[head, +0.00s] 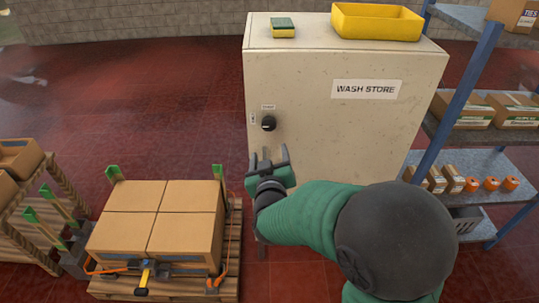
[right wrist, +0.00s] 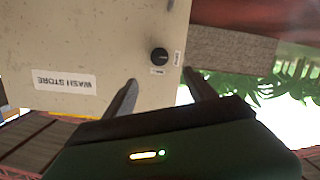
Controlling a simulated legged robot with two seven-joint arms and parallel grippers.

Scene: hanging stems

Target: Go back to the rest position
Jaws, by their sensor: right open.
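My right gripper (head: 268,157) is open and empty in front of the cream cabinet (head: 330,110), just below its black knob (head: 268,123) in the head view. In the right wrist view the two fingers of my right gripper (right wrist: 160,78) stand apart, with the knob (right wrist: 159,56) beyond their tips and clear of them. The cabinet door is shut and bears a "WASH STORE" label (head: 366,89). My green right arm covers the lower right of the cabinet. My left gripper does not show.
A yellow tray (head: 377,22) and a sponge (head: 283,27) lie on the cabinet. Shelves (head: 480,160) with boxes stand right. A pallet (head: 232,240) with cartons (head: 160,215) sits at lower left. Red floor (head: 130,110) is open behind it.

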